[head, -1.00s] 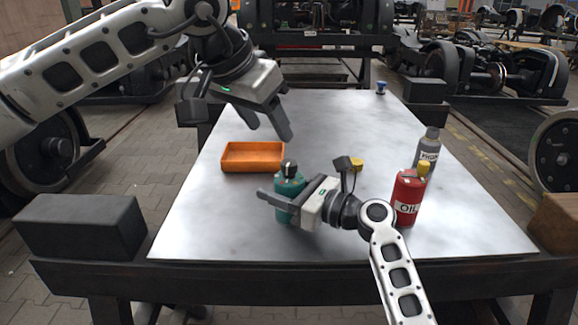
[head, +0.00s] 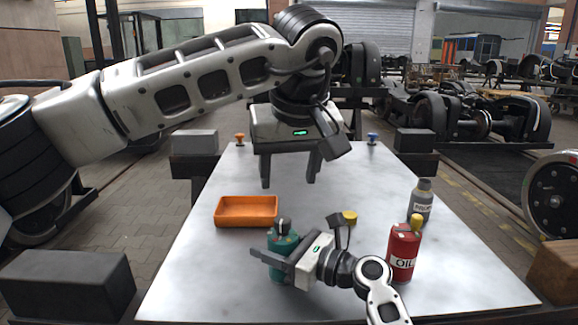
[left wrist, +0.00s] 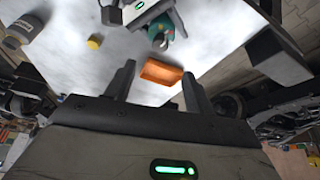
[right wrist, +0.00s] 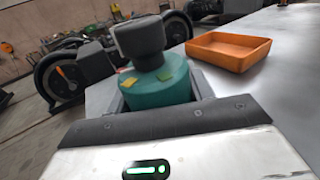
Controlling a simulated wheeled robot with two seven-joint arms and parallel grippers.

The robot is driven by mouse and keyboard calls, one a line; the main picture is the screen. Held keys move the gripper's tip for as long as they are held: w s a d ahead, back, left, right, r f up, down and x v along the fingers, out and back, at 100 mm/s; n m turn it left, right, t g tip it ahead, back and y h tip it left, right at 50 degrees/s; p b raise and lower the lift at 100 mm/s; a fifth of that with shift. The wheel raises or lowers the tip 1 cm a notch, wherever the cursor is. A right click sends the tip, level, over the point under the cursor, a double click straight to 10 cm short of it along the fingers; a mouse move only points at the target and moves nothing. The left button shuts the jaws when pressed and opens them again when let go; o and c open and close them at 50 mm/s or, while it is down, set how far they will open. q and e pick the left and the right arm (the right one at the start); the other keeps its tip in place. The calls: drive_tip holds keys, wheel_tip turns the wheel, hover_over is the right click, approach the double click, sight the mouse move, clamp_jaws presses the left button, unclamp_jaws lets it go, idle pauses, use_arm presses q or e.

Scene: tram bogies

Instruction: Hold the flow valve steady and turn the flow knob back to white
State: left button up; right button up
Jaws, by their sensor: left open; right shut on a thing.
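The flow valve (head: 284,241) is a teal cylinder standing upright on the table. Its black flow knob (head: 283,224) sits on top. In the right wrist view, the knob (right wrist: 140,40) stands above the teal body (right wrist: 158,88), whose shoulder shows a yellow and a green mark; which mark the knob points to I cannot tell. My right gripper (right wrist: 160,93) is shut on the valve's body, a finger on each side. My left gripper (head: 289,175) is open and empty, fingers down, high above the table and beyond the valve. The valve also shows in the left wrist view (left wrist: 162,42).
An orange tray (head: 246,222) lies left of and behind the valve. A red oil bottle (head: 404,252), a grey bottle (head: 421,203) and a yellow-topped item (head: 349,217) stand to the right. Small orange (head: 240,138) and blue (head: 372,137) pieces are at the far edge.

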sight(282, 220)
use_arm(q)
drive_tip(key=x, duration=1.1)
drive_tip(key=shift+f, duration=0.1)
drive_tip(key=c, duration=1)
drive_tip(key=m, duration=0.2)
drive_tip(key=m+h, duration=0.1)
drive_tip(key=m, duration=0.1)
drive_tip(key=shift+a+h, duration=0.2)
drive_tip(key=shift+h, duration=0.1)
